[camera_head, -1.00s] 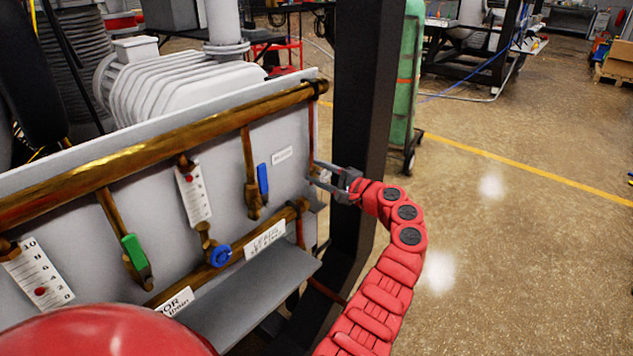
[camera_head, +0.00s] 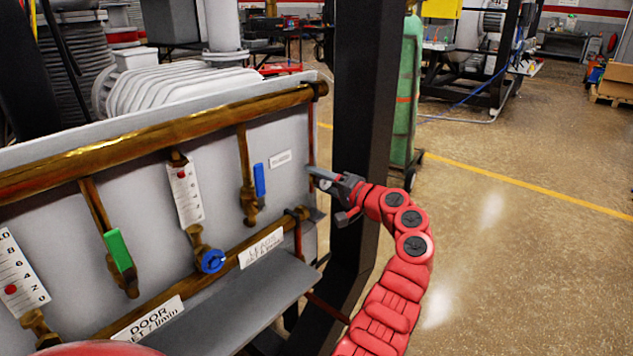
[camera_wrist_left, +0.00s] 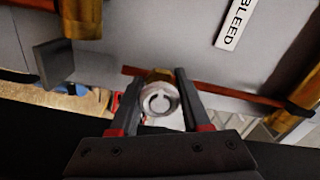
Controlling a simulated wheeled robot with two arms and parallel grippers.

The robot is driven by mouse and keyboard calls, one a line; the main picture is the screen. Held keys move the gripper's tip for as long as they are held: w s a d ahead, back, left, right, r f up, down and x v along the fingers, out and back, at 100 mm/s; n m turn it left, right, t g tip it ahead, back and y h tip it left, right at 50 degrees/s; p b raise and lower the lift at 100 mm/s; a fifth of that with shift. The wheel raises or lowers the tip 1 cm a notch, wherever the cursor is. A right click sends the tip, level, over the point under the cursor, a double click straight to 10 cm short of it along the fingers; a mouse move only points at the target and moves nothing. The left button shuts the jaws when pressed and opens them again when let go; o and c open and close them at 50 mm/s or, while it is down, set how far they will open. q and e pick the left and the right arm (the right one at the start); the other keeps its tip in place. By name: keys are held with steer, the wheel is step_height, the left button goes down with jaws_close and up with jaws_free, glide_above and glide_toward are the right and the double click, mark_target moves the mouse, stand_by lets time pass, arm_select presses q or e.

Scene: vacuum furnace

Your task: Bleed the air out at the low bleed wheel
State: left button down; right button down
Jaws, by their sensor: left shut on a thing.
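My left gripper (camera_head: 320,179) is at the right end of the grey valve panel (camera_head: 218,165), beside a thin red pipe. In the left wrist view my left gripper (camera_wrist_left: 158,92) has a finger on each side of a small round metal wheel with a brass part behind it, the low bleed wheel (camera_wrist_left: 159,100), and is shut on it. A white BLEED label (camera_wrist_left: 234,22) is on the panel near it. In the head view the wheel is hidden by the gripper and panel edge. My right gripper is not in view.
A dark upright post (camera_head: 365,110) stands close behind my gripper. The panel carries a blue lever (camera_head: 259,180), a green lever (camera_head: 119,250), a blue knob (camera_head: 213,261) and a grey shelf (camera_head: 235,305). A green gas cylinder (camera_head: 407,95) stands behind. Open floor lies right.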

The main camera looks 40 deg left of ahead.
arm_select(q)
steer(key=shift+f, duration=0.1)
stand_by(0.3)
steer(key=shift+c, duration=1.8)
jaws_free()
steer(key=shift+d, duration=0.15)
steer(key=s+d+p, duration=0.1)
steer(key=d+p, duration=0.1)
steer(key=d, duration=1.5)
steer(key=shift+s, duration=0.2)
